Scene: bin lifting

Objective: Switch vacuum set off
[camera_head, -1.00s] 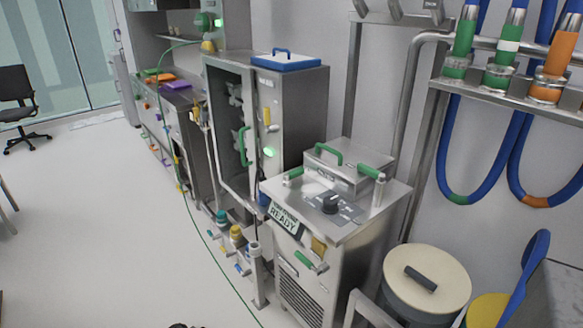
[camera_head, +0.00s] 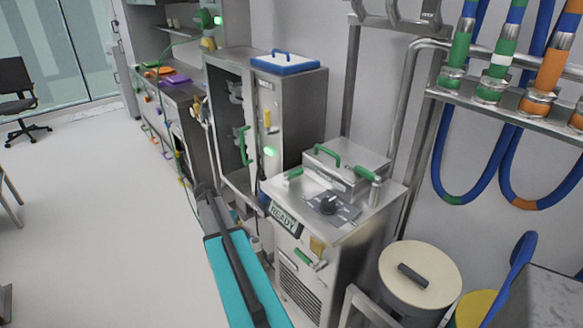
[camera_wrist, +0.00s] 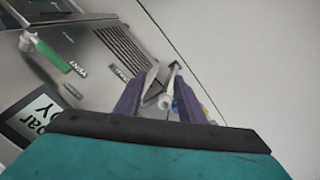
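The vacuum set appears to be the steel cabinet (camera_head: 345,262), right of centre in the head view. Its sloped top carries a black rotary knob (camera_head: 328,204), and a display (camera_head: 284,217) reads READY. A green-handled valve (camera_head: 304,257) sits on its front. In the wrist view, part of the display (camera_wrist: 35,120), a green handle (camera_wrist: 55,55) and a grille (camera_wrist: 122,45) show; the knob is out of view. My gripper (camera_wrist: 160,80) has two purple-grey fingers apart with nothing held. In the head view, my teal arm rises left of the cabinet.
A tall steel cabinet (camera_head: 290,110) with a blue lid stands behind. A cream-lidded drum (camera_head: 425,270) is at the right front. Blue hoses (camera_head: 440,150) hang on the right. In the wrist view, a silver pipe (camera_wrist: 168,90) shows between the fingers.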

